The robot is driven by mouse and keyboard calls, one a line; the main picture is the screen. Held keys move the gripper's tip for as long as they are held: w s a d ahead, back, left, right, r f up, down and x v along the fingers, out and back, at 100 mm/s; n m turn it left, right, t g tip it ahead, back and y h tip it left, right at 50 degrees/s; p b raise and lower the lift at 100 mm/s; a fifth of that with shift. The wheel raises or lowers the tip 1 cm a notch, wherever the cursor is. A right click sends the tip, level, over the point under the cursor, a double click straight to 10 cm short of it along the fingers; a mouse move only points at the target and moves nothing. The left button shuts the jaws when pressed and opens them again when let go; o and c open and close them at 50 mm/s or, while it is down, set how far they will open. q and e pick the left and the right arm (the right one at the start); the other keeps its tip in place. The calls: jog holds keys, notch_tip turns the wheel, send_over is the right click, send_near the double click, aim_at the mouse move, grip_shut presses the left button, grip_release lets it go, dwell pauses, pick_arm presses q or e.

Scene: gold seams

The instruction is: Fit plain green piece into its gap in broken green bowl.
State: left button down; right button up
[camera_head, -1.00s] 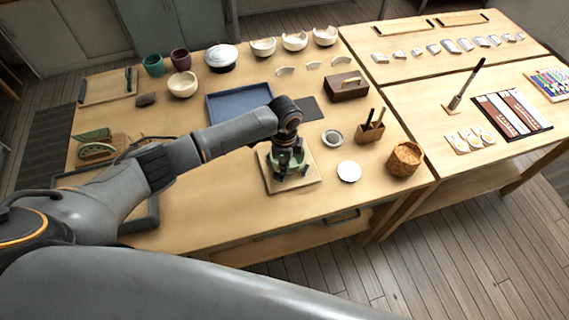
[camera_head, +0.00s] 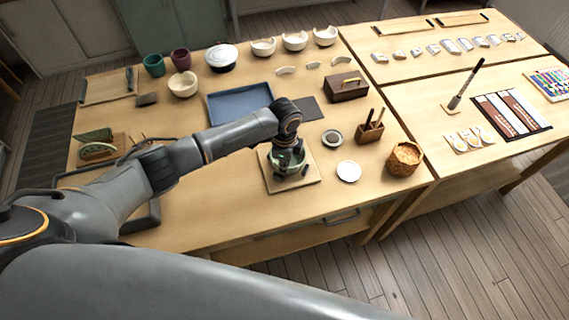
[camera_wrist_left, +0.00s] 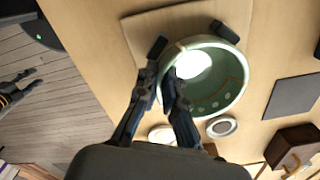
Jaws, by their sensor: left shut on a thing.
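The broken green bowl (camera_head: 276,168) stands on a square wooden board (camera_head: 310,183) near the table's front edge. In the wrist view the bowl (camera_wrist_left: 236,88) shows its open top, a pale round patch inside and a gold seam on the rim. My left gripper (camera_head: 287,167) is at the bowl's rim. In the wrist view its fingers (camera_wrist_left: 162,88) straddle the bowl's near wall, one outside and one inside. It is shut on the plain green piece, mostly hidden between the fingers; whether the piece is seated I cannot tell. My right gripper (camera_wrist_left: 30,82) shows apart over the floor, fingers spread.
Dark blocks (camera_wrist_left: 225,32) stand close around the bowl. A small grey dish (camera_head: 332,138), a white disc (camera_head: 349,171), a wooden tool holder (camera_head: 369,132) and a wicker basket (camera_head: 404,160) are to the right. A blue tray (camera_head: 240,103) lies behind.

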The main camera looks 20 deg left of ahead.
pick_arm(q)
jog(key=shift+f, duration=0.1)
dwell(0.8)
jog(key=c, duration=0.9)
grip_release()
jog(key=shift+r+p, duration=2.95)
jog(key=shift+r, duration=0.05)
